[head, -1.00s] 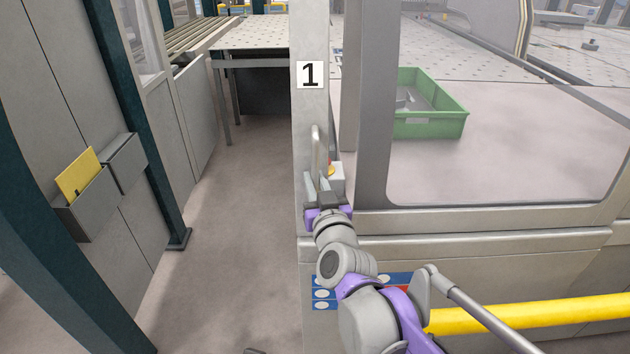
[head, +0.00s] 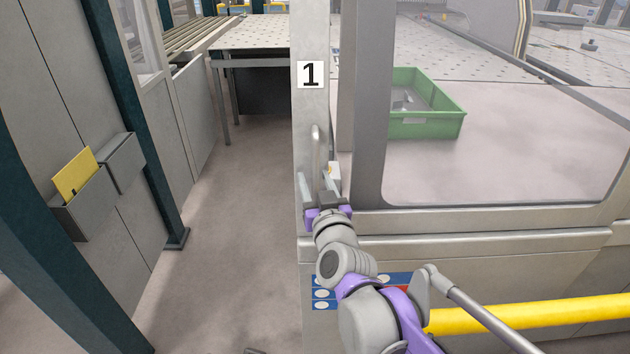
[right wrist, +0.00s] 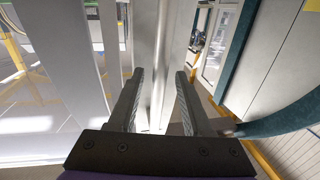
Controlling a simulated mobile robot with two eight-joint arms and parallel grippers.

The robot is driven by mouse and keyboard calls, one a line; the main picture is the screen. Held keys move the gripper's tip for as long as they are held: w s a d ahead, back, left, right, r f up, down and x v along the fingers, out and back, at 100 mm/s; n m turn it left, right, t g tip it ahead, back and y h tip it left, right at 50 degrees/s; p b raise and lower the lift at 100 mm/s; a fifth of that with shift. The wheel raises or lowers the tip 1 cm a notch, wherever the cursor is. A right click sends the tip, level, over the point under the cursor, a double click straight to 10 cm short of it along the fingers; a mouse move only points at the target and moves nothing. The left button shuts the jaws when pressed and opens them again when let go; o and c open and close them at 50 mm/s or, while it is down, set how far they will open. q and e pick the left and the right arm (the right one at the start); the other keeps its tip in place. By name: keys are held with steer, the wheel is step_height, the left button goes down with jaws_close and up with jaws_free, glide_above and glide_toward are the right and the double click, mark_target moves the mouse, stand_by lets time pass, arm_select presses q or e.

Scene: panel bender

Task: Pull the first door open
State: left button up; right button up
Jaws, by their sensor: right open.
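The first door's pale grey upright (head: 311,115) bears a sign with the number 1 (head: 311,75) in the head view. A vertical bar handle (head: 316,150) is fixed on it below the sign. My right gripper (head: 318,185) is at the handle's lower end, its fingers spread open. In the right wrist view the open fingers (right wrist: 160,90) stand on either side of a pale vertical bar, with gaps showing. I cannot tell whether either finger touches it. My left gripper is not in view.
A windowed frame (head: 365,110) stands right of the upright, with a green crate (head: 428,105) behind it. A yellow rail (head: 530,311) runs at lower right. A clear floor aisle (head: 225,230) lies left, bounded by a dark green post (head: 135,120) and wall boxes (head: 85,205).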

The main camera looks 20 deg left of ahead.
steer(key=shift+s, duration=0.1)
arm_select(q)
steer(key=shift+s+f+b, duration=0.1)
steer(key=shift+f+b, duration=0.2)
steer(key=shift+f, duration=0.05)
arm_select(e)
steer(key=v, duration=1)
steer(key=shift+s+d, duration=0.2)
steer(key=shift+s, duration=0.1)
